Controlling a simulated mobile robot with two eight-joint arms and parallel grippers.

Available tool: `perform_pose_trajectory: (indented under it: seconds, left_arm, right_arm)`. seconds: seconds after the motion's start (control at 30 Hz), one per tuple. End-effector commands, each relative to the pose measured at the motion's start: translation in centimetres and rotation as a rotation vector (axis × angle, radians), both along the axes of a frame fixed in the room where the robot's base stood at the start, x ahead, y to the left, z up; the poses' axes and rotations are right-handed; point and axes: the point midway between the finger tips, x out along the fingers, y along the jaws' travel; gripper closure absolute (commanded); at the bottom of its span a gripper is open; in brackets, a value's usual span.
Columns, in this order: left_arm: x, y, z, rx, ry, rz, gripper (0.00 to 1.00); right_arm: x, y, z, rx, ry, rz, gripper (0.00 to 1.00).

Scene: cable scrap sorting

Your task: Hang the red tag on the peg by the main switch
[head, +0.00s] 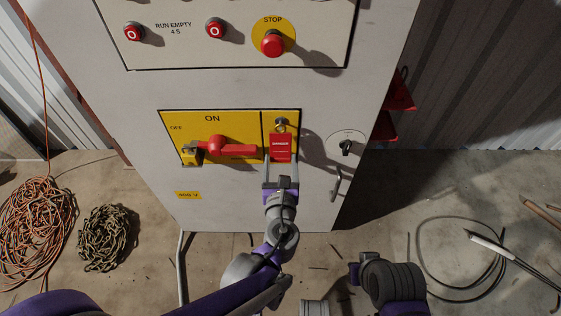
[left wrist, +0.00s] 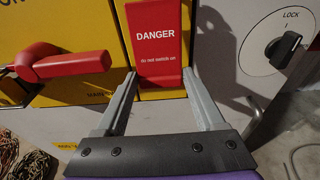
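The red tag (head: 281,146), lettered DANGER, hangs at the brass peg (head: 281,125) on the yellow switch panel, right of the main switch's red handle (head: 233,149). In the left wrist view the tag (left wrist: 157,40) is upright, and its top is cut off. My left gripper (head: 281,168) is just below and in front of the tag. Its fingers (left wrist: 162,85) are apart, one on each side of the tag's lower end, with a gap visible at the right finger. The peg is out of the left wrist view.
A black LOCK knob (head: 346,147) and a metal handle (head: 337,183) are right of the panel. A red STOP button (head: 273,43) is above. Red brackets (head: 400,95) stick out on the cabinet's right side. Cable coils (head: 33,232) and a chain (head: 107,238) lie on the floor.

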Motion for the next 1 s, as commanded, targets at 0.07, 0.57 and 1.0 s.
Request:
perform_pose_trajectory:
  seconds: [0.07, 0.57, 1.0]
  left_arm:
    - [0.0, 0.0, 0.0, 0.000, 0.000, 0.000, 0.13]
    - [-1.9, -0.1, 0.4, 0.000, 0.000, -0.002, 0.00]
    - [-9.7, -0.1, 1.8, -0.001, 0.000, -0.003, 0.00]
  right_arm:
    - [0.0, 0.0, 0.0, 0.000, 0.000, 0.000, 1.00]
    - [-0.1, 0.0, 0.5, 0.000, -0.001, 0.000, 1.00]
    - [-0.3, 0.0, 2.2, 0.000, -0.005, 0.000, 1.00]
